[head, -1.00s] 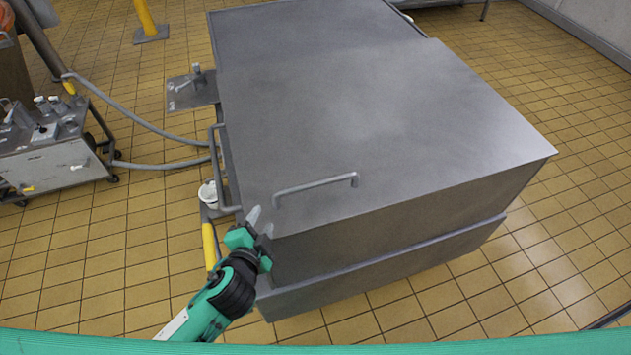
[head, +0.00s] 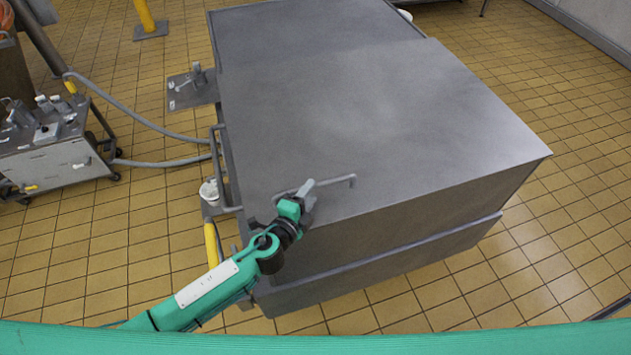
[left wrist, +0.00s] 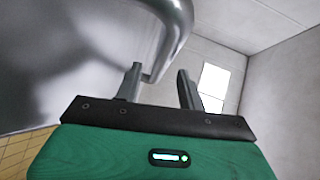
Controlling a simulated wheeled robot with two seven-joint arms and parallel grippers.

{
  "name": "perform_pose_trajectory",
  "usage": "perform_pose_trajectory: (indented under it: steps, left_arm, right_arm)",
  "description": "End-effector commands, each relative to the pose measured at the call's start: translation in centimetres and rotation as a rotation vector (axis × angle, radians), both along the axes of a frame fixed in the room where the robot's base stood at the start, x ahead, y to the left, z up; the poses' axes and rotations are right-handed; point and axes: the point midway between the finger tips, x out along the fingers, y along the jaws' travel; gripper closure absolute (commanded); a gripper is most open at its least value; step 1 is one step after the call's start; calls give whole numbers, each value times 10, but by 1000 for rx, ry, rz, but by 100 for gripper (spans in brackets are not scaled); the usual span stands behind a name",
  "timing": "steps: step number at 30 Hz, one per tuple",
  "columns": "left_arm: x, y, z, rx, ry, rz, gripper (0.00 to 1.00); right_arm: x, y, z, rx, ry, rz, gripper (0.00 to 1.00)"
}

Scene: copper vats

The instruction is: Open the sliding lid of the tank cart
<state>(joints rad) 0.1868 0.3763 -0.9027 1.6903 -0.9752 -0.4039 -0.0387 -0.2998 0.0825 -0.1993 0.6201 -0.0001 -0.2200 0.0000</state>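The tank cart is a large grey metal box with a flat sliding lid (head: 400,110) on top. A bar handle (head: 338,181) stands near the lid's front left edge. My left gripper (head: 308,190) is at the left end of the handle, above the lid's front edge. In the left wrist view its two fingers (left wrist: 158,85) are apart, and the bent end of the handle (left wrist: 170,45) shows just beyond and between the tips. I cannot tell whether they touch it. My right gripper is out of view.
A steel pump cart (head: 45,150) with hoses stands at the left. A yellow post (head: 145,18) stands at the far left back. A side frame with a yellow-sleeved lever (head: 211,244) is along the tank's left side. Tiled floor is clear at right.

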Motion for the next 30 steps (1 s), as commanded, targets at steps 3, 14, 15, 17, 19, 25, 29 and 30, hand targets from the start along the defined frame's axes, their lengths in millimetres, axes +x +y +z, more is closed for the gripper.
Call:
perform_pose_trajectory:
  steps: [3, 14, 15, 17, 19, 25, 29, 30]
  left_arm:
    - [16, -9, -1, 0, 0, 0, 60]
    - [35, -19, -5, -1, 0, 0, 60]
    - [35, -19, -6, -1, 0, 0, 60]
    - [35, -19, -6, -1, 0, 0, 60]
    - [35, -19, -6, -2, 1, 0, 60]
    - [35, -18, -6, -2, 1, 0, 90]
    - [35, -18, -6, -1, 2, 0, 100]
    - [35, -18, -6, -1, 2, 0, 100]
  right_arm:
    - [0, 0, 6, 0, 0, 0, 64]
    - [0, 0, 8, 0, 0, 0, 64]
    - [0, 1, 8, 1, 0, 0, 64]
    - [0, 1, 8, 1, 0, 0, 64]
    - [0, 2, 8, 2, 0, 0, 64]
    - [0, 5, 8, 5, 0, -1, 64]
    - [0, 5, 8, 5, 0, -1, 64]
    - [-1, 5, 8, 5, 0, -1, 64]
